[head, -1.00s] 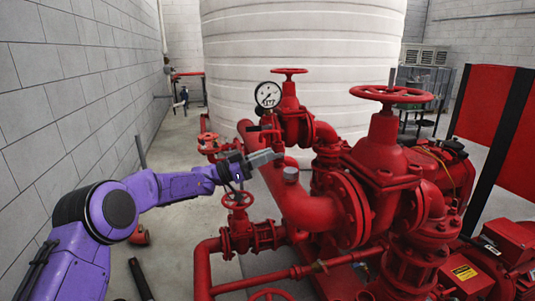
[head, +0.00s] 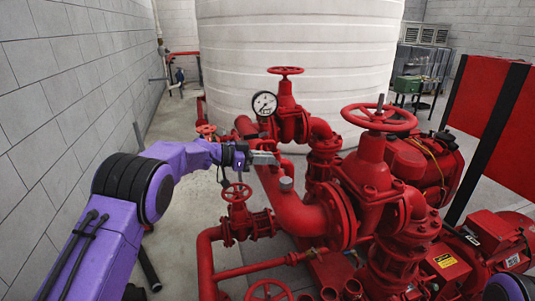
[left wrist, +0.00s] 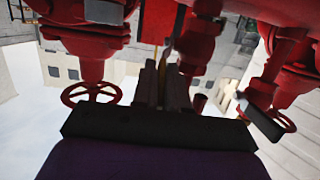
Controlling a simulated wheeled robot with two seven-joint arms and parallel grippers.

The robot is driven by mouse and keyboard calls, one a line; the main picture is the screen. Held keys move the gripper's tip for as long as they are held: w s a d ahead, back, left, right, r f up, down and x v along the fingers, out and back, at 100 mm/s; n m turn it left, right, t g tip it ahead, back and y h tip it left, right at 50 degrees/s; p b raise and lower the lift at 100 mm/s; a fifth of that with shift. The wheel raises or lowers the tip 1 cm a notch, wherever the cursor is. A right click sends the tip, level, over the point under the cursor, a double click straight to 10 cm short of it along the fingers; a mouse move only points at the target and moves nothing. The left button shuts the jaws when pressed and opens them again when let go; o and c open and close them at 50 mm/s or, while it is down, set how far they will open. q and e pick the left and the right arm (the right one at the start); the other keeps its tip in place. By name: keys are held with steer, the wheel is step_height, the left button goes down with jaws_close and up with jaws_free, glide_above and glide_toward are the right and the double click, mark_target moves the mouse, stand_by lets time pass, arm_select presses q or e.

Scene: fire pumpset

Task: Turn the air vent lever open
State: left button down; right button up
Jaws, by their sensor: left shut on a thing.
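My left gripper (head: 263,158) is at the upper end of the thick red pipe (head: 297,212), below and near the pressure gauge (head: 264,104). Its grey fingers point right and are closed on a small part, which I take to be the air vent lever; the fingers hide most of it. The left wrist view shows the fingers (left wrist: 168,84) close together, with dark and yellowish parts around them too blurred to tell apart. My right gripper is in neither view.
A red handwheel (head: 236,192) stands just below my gripper, and a grey cap (head: 286,184) sits on the pipe to its lower right. Larger red valves (head: 380,118) crowd the right. A white tank (head: 300,45) stands behind. Free floor lies left, beside the block wall (head: 60,110).

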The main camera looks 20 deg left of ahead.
arm_select(q)
steer(key=shift+r, duration=0.15)
steer(key=c, duration=1.2)
jaws_free()
steer(key=shift+c, duration=0.2)
steer(key=shift+s+a, duration=0.1)
steer(key=shift+a, duration=0.05)
